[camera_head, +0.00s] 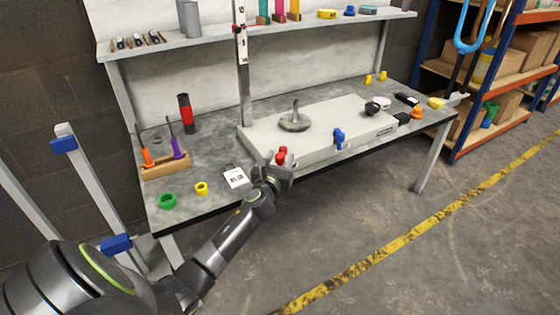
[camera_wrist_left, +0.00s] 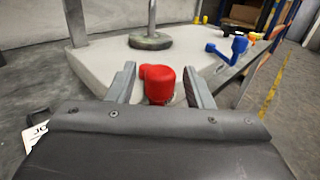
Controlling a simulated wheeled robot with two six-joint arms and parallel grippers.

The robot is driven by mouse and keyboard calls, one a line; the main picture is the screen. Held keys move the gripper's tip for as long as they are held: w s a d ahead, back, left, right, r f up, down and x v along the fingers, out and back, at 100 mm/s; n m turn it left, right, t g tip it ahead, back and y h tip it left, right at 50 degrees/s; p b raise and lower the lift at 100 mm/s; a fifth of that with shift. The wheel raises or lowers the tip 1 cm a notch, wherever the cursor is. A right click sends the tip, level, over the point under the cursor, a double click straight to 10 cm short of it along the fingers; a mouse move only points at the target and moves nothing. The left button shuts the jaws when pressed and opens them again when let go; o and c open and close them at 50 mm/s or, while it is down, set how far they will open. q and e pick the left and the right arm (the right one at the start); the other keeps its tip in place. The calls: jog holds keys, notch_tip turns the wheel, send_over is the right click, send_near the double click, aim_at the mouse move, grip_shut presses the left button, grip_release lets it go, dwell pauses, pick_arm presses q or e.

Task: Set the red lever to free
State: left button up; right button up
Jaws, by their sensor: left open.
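The red lever (camera_head: 282,155) is on the front side of a light grey box (camera_head: 330,120) on the workbench. In the left wrist view the red lever (camera_wrist_left: 160,84) stands between the two fingers, with a gap visible on each side. My left gripper (camera_head: 280,168) is open around or just in front of it; I cannot tell whether a finger touches it. Any label by the red lever is hidden by the gripper. A blue lever (camera_head: 338,138) is on the same box further right, also in the left wrist view (camera_wrist_left: 232,50). My right gripper is out of view.
A white card (camera_head: 235,177), a yellow ring (camera_head: 201,188) and a green ring (camera_head: 168,201) lie near the bench's front left. A grey post (camera_head: 243,70) rises behind the box. A round-based spindle (camera_head: 295,122) stands on the box. Floor in front is clear.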

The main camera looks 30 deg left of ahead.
pick_arm(q)
jog(key=shift+w+a, duration=0.1)
jog(key=shift+w, duration=0.1)
grip_shut()
dwell(0.4)
